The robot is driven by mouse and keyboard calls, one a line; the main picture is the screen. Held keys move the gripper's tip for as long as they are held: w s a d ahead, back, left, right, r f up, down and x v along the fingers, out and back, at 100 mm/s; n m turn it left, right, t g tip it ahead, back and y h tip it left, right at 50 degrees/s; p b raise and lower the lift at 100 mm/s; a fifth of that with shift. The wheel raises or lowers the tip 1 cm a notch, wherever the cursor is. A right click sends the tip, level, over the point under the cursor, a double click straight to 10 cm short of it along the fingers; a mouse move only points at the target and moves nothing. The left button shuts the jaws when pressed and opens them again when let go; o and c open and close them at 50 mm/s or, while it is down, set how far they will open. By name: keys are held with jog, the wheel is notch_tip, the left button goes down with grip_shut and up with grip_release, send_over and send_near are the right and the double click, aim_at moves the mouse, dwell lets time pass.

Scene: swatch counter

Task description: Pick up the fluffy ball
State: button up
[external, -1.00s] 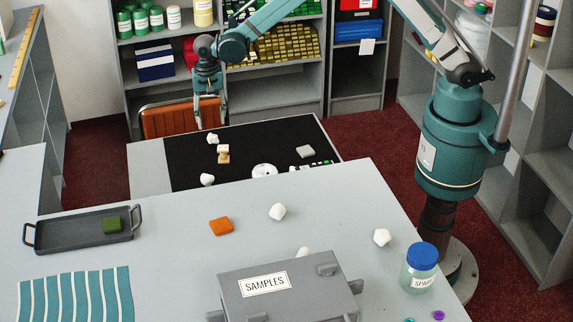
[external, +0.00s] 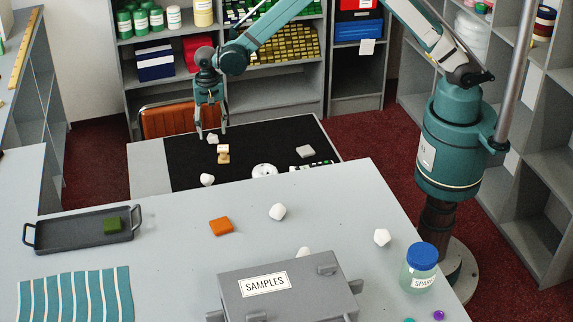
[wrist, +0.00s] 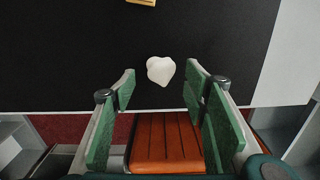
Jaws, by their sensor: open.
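A small white lumpy ball (external: 212,138) lies on the black mat (external: 185,160), near its far edge. In the wrist view the white ball (wrist: 161,70) sits just beyond the fingertips, centred between them. I cannot tell from its surface whether it is fluffy. My gripper (external: 211,133) points down over it and is open. In the wrist view my gripper (wrist: 160,84) has its two green-padded fingers apart, with nothing between them. Other white lumps lie on the mat (external: 207,179) and on the grey counter (external: 277,211).
A wooden spool-like piece (external: 223,154) stands close to the ball on the near side. An orange-brown chair (external: 165,120) is behind the mat's far edge.

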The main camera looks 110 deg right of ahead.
aim_at(212, 133)
jog(key=shift+f, duration=1.6)
jog(key=shift+c, duration=0.3)
jog(key=c, duration=0.7)
